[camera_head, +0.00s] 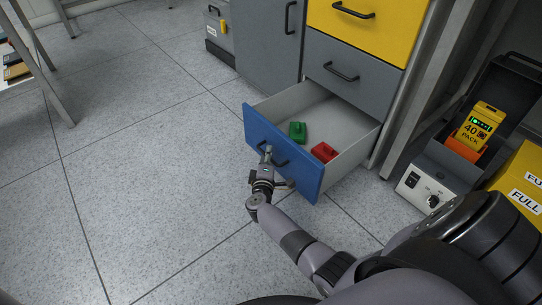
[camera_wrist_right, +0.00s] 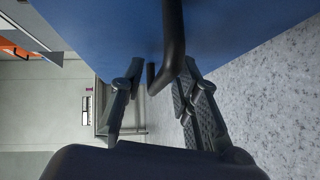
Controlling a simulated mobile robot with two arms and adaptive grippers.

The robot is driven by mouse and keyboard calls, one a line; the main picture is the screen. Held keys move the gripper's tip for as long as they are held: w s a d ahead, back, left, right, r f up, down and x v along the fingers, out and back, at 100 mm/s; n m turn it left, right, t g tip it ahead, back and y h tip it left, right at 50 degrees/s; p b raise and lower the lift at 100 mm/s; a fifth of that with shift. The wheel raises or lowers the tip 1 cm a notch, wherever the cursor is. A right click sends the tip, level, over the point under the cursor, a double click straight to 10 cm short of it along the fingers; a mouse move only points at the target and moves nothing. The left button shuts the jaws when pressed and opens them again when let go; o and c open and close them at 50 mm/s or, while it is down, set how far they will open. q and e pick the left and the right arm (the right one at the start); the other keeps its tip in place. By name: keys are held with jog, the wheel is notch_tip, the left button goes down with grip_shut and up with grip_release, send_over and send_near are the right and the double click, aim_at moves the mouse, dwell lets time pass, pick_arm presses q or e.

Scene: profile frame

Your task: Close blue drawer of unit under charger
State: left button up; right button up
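The blue drawer (camera_head: 262,134) is the lowest in a unit and is pulled far out. Its blue front also fills the top of the right wrist view (camera_wrist_right: 110,25). A green block (camera_head: 297,132) and a red block (camera_head: 323,152) lie inside it. My right gripper (camera_head: 268,152) is at the outer face of the drawer front, by its dark bar handle (camera_head: 281,160). In the right wrist view, the fingers (camera_wrist_right: 158,84) are apart, with the handle (camera_wrist_right: 174,45) reaching between them. I cannot tell whether they touch it. My left gripper is not in view.
Above are a grey drawer (camera_head: 345,72) and a yellow drawer (camera_head: 375,28), both shut. An open dark case (camera_head: 440,165) with a yellow battery pack (camera_head: 481,124) stands right of the unit. Yellow boxes (camera_head: 522,180) are beside it.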

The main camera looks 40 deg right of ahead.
jog(key=shift+w, duration=0.1)
grip_shut()
dwell(0.4)
dwell(0.5)
